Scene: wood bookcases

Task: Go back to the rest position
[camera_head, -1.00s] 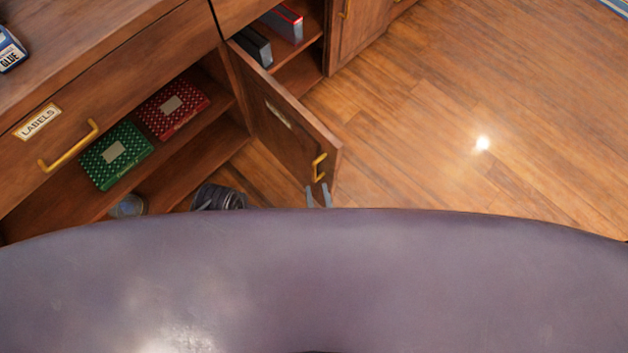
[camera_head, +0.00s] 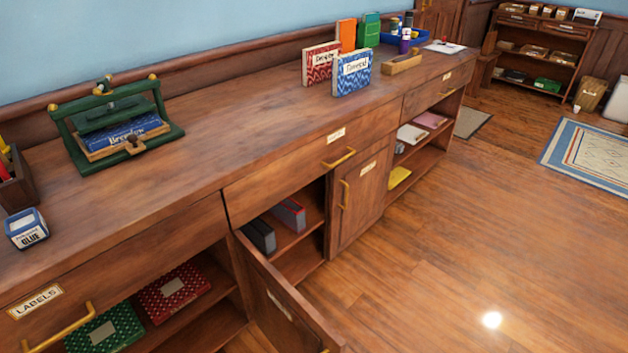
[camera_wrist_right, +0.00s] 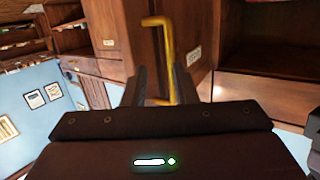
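My right gripper (camera_wrist_right: 160,85) shows in the right wrist view with its two dark fingers apart. A gold bar handle (camera_wrist_right: 167,55) on a wood door shows between and beyond the fingers; I cannot tell whether they touch it. In the head view an open cabinet door (camera_head: 285,305) swings out from the counter at the lower middle, its handle cut by the bottom edge. Neither gripper shows in the head view, and my left gripper is in no view.
The long wood counter (camera_head: 200,190) carries a green press (camera_head: 115,125), a glue box (camera_head: 27,229) and upright books (camera_head: 352,74). Boxes and binders (camera_head: 288,213) stand on shelves below. The wood floor (camera_head: 440,270) at right is clear, with a blue-edged rug (camera_head: 590,150) farther off.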

